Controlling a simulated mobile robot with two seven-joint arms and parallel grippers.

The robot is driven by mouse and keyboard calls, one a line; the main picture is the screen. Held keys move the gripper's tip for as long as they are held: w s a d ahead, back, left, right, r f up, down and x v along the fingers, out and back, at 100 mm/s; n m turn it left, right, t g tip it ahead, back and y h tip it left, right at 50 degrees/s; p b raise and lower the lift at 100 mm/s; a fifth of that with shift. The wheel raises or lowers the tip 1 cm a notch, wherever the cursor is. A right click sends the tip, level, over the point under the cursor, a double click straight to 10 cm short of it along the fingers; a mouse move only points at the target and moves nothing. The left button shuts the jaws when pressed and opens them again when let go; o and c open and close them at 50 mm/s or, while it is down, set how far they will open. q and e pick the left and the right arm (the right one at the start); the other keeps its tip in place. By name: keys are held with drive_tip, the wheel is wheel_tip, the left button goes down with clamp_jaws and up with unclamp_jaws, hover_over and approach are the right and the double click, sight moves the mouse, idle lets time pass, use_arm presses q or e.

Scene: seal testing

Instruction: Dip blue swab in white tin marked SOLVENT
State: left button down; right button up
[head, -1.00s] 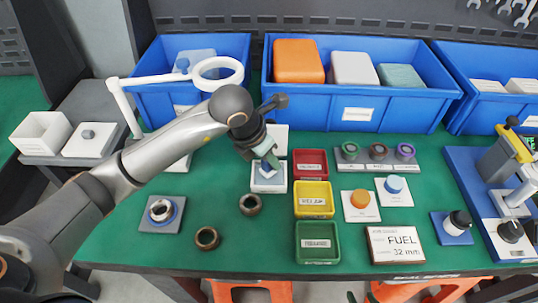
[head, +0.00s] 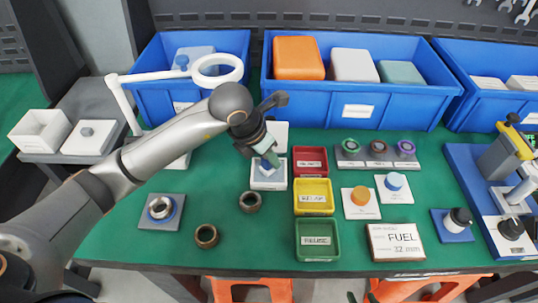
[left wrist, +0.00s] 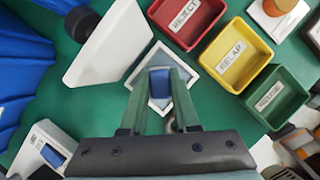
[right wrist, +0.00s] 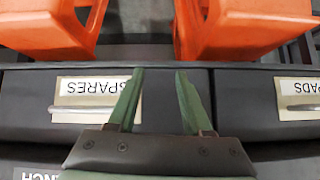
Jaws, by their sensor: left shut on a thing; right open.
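My left gripper (head: 269,160) points down over a small white square-rimmed holder (head: 269,185) at the bench's middle. In the left wrist view its green fingers (left wrist: 160,100) are shut on a small blue block-like piece (left wrist: 158,84), which looks like the blue swab. The white rim (left wrist: 139,78) shows around and below it; I cannot tell whether the piece touches the holder. I can read no SOLVENT mark in any view, so I cannot tell which white thing is the tin. My right gripper (right wrist: 158,95) is open and empty, facing the drawers below the bench.
Red (head: 310,160), yellow (head: 313,197) and green (head: 318,240) trays stand just right of my left gripper. Two dark rings (head: 250,202) lie in front. A magnifier lamp (head: 122,105) stands at left. Blue bins (head: 355,110) line the back.

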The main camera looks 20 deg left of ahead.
use_arm(q)
drive_tip(key=shift+f, duration=0.35)
idle(0.4)
drive_tip(key=shift+f+b, duration=0.1)
drive_tip(key=shift+b, duration=0.3)
idle(0.7)
drive_tip(key=shift+r+p, duration=2.25)
drive_tip(key=shift+r, duration=1.35)
